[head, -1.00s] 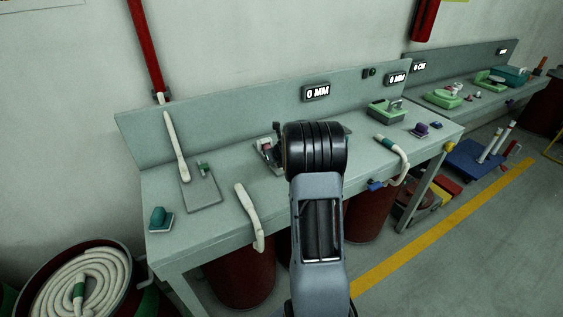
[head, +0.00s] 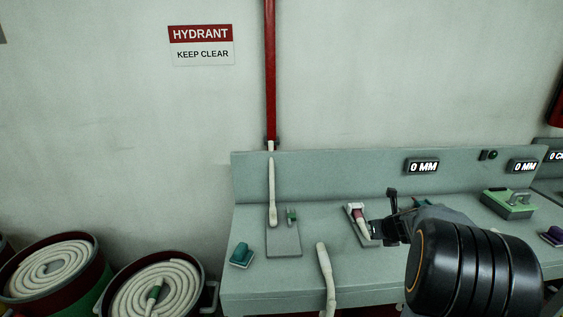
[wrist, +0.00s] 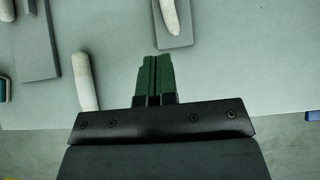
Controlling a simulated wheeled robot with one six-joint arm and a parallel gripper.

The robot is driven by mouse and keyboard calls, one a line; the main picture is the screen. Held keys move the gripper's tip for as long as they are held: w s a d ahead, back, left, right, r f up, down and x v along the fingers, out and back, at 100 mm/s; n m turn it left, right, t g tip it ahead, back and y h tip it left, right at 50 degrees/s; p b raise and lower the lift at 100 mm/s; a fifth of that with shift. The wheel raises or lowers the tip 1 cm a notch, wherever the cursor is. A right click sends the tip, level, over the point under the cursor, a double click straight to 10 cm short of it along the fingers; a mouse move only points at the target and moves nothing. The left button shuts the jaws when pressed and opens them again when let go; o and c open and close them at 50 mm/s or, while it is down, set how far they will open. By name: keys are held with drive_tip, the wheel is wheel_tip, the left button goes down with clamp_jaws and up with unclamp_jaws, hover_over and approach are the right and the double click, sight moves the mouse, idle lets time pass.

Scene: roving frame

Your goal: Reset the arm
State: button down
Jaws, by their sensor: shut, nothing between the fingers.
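My gripper (head: 392,210) is above the grey-green workbench (head: 250,288), in the right half of the head view, with my black arm joint in front of it. In the wrist view its two green fingers (wrist: 154,78) are together, with nothing between them. They point toward the bench top, between a white hose end (wrist: 85,82) on the left and a grey plate with a white piece (wrist: 172,14) on the right. My arm covers part of the bench.
Coiled white hoses fill two red drums (head: 157,293) (head: 48,270) at left. A teal block (head: 241,255), a grey plate (head: 284,241), a hanging white hose (head: 326,276) and a green device (head: 508,203) are on the bench. A red pipe (head: 270,75) runs up the wall.

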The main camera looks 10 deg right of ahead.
drive_tip(key=s+a+n, duration=0.1)
drive_tip(key=n, duration=0.2)
drive_tip(key=s+a+f+n+g+y, duration=0.1)
drive_tip(key=n, duration=0.2)
drive_tip(key=s+a+f+n, duration=0.1)
drive_tip(key=n, duration=0.2)
drive_tip(key=shift+a+f+n+g+y, duration=0.2)
drive_tip(key=shift+f+n+g+y, duration=0.1)
drive_tip(key=shift+g, duration=0.1)
drive_tip(key=s+a+r+n+g, duration=0.1)
drive_tip(key=s+a+r+n, duration=0.2)
drive_tip(key=s+a+n, duration=0.5)
drive_tip(key=s+a+r+n+g, duration=0.1)
drive_tip(key=s+a+r+n, duration=0.3)
drive_tip(key=s+a+n, duration=0.4)
drive_tip(key=a+n, duration=0.5)
drive_tip(key=n, duration=0.6)
drive_tip(key=shift+a+r+n+g, duration=0.2)
drive_tip(key=shift+r+n+g, duration=0.1)
drive_tip(key=shift+n, duration=0.1)
drive_tip(key=shift+s, duration=0.1)
